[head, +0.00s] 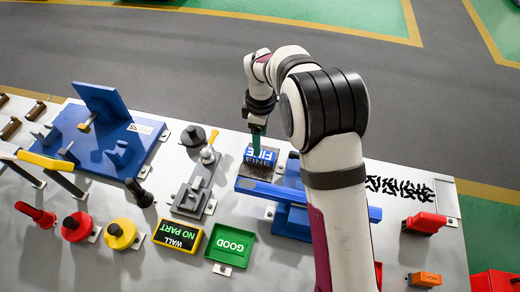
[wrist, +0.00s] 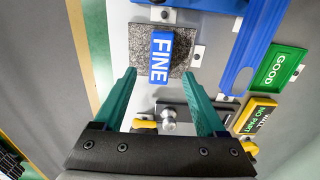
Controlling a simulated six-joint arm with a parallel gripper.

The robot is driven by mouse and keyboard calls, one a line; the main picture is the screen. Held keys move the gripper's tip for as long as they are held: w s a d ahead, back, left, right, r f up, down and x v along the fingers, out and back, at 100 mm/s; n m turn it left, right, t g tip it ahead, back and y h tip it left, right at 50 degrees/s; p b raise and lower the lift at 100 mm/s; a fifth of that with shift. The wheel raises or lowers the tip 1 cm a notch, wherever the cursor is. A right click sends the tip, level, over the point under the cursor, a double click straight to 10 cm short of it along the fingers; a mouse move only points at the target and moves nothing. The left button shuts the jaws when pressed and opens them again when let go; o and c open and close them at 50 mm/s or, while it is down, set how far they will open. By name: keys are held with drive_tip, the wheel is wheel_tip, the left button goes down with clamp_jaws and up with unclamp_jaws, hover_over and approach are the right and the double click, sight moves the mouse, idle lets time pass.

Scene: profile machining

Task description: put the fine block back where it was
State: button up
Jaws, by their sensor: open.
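The fine block (head: 262,157) is blue with white FINE lettering. It rests on a speckled grey stone plate (head: 248,173) in the head view. In the wrist view the block (wrist: 160,57) lies on the plate (wrist: 143,44), a little beyond the fingertips and roughly centred between them. My gripper (head: 256,140) points down at the far side of the block in the head view. Its teal fingers (wrist: 159,75) are spread apart in the wrist view, with nothing between them. I cannot tell the height gap between the fingertips and the block.
A blue fixture (head: 292,210) stands right of the plate. A grey clamp fixture (head: 195,188) stands to the left. The green GOOD tray (head: 230,245) and yellow-rimmed WALL NO PART tray (head: 177,236) are at the front. Black pieces (head: 398,188) lie at the right.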

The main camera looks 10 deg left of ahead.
drive_tip(key=s+d+r+m, duration=1.1)
drive_tip(key=s+d+r, duration=0.1)
drive_tip(key=d+r, duration=0.15)
drive_tip(key=s+d+m, duration=0.2)
drive_tip(key=s+m, duration=0.4)
drive_tip(key=s, duration=0.2)
drive_tip(key=s+d+f+m+y, duration=0.1)
drive_tip(key=s+d+m, duration=0.2)
drive_tip(key=s+m, duration=0.3)
drive_tip(key=s, duration=0.3)
drive_tip(key=shift+f+m+y, duration=0.2)
drive_tip(key=shift+m+y, duration=0.1)
